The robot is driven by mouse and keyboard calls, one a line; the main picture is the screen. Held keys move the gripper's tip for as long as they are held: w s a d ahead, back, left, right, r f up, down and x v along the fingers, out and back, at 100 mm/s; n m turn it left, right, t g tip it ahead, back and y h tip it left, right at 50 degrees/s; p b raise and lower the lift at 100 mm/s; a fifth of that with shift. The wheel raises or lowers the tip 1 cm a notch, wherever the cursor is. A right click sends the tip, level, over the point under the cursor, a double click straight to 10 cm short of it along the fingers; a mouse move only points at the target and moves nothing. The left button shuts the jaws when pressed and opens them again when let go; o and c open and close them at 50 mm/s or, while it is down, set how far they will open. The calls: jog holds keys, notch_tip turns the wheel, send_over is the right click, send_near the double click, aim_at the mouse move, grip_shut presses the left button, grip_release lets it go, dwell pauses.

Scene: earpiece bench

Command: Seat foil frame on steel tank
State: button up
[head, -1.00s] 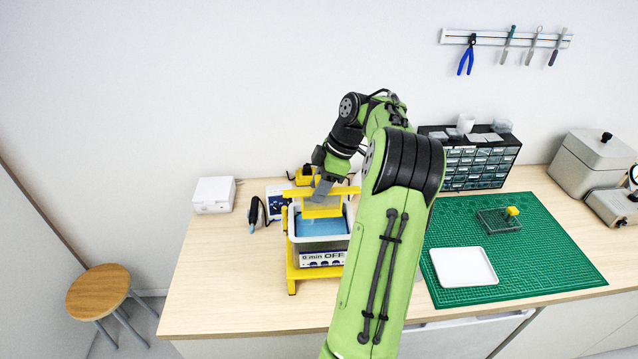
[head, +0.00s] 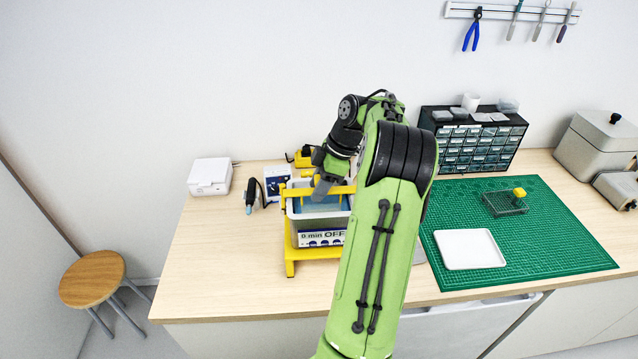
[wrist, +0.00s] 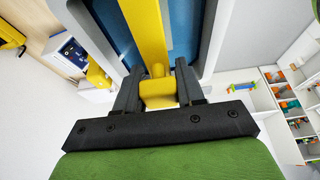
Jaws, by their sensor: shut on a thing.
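The steel tank (head: 320,228) is a grey box with blue liquid inside and a "0 min OFF" panel on its front. It stands in a yellow stand at the bench's left part. My gripper (head: 321,190) is over the tank and shut on the yellow grip of the foil frame (head: 341,189). The frame's yellow bar runs across the tank top at about rim height; I cannot tell whether it rests on the rim. Its lower part is hidden inside the tank. In the wrist view, my gripper (wrist: 158,88) pinches the yellow grip, with the tank wall (wrist: 213,35) to the right.
A white box (head: 210,177) and a dark hand tool (head: 251,194) lie left of the tank. To the right are a green mat (head: 540,240), a white tray (head: 469,249), a wire basket (head: 505,203), and a drawer cabinet (head: 475,145). My arm hides the tank's right side.

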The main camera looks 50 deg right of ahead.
jog(key=shift+f, duration=0.45)
jog(key=o, duration=1.1)
jog(key=shift+o, duration=0.2)
jog(key=p+v, duration=0.6)
jog(key=v, duration=1)
jog(key=shift+f, duration=0.1)
